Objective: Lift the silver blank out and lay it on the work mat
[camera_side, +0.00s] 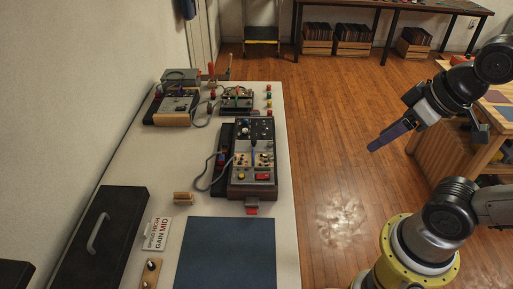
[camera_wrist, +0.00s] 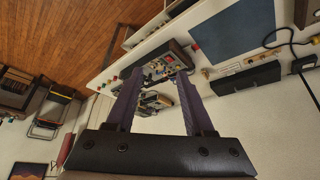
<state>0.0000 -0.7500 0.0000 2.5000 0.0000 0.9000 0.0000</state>
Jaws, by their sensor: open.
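The blue work mat (camera_side: 226,253) lies flat and bare at the near end of the white table; it also shows in the wrist view (camera_wrist: 237,36). A dark case (camera_side: 238,190) with several panels, knobs and cables stands beyond the mat. A pale grey panel (camera_side: 256,177) shows in its lower part; I cannot tell whether any panel is the silver blank. My gripper (camera_side: 376,147) is open and empty, up in the air right of the table, apart from the case. In the wrist view its purple fingers (camera_wrist: 158,73) spread with the case seen beyond them.
Two more devices, one at the far left (camera_side: 172,108) and one at the far middle (camera_side: 236,102), have cables. Open floor lies right of the table.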

